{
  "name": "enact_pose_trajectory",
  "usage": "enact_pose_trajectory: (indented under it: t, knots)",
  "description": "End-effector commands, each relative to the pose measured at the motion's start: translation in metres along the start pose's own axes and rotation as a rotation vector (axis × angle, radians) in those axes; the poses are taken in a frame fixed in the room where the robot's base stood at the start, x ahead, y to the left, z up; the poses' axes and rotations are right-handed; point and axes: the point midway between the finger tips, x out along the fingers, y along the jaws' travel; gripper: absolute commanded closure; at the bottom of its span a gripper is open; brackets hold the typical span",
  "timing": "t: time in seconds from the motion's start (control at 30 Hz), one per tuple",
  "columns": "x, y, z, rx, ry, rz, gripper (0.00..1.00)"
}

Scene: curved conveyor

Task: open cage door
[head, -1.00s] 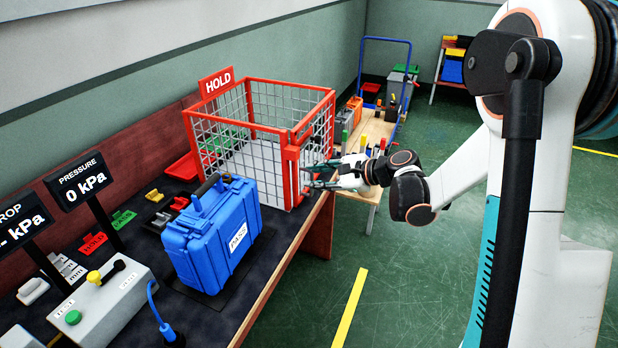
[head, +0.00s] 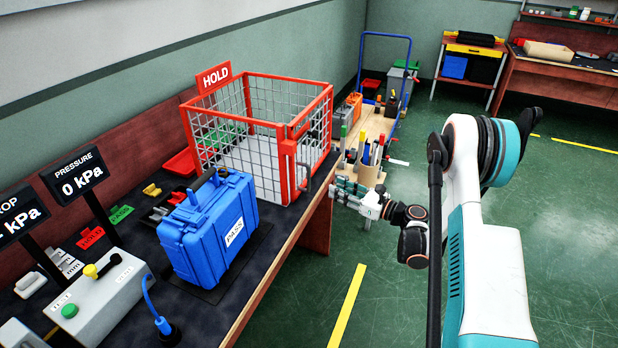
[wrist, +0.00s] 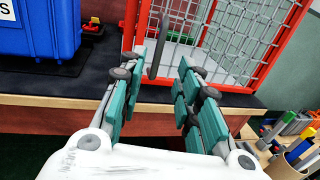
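The red-framed wire cage (head: 262,125) with a HOLD sign stands on the dark bench. Its mesh door (head: 314,150) is on the side facing my arm and looks shut. A dark upright handle (head: 305,178) is on the door near its red post. My gripper (head: 338,188) is off the bench edge, to the right of the handle and apart from it. In the wrist view my gripper (wrist: 160,68) is open and empty, its teal fingers wide apart. The handle (wrist: 157,48) appears ahead, in line with the gap between them, nearer the left finger.
A blue case (head: 212,228) marked PASS stands left of the cage on the bench (head: 262,268). A wooden cart (head: 376,128) with tools and a holder of colored-handled tools (head: 368,172) is right of the cage. The green floor (head: 390,300) in front is clear.

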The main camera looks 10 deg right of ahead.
Motion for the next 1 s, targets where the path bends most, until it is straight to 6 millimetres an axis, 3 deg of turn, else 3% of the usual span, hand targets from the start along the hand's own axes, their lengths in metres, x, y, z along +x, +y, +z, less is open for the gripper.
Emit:
enact_pose_trajectory:
  t: [0.4, 0.6, 0.8, 1.0]
  knots:
    - [0.080, 0.001, -0.002, -0.002, 0.001, 0.003, 0.69]
    - [0.110, 0.001, -0.002, -0.003, 0.001, 0.002, 0.69]
    - [0.124, 0.000, -0.001, -0.003, 0.001, 0.001, 0.69]
    - [0.126, 0.000, 0.000, -0.003, 0.001, 0.000, 0.69]
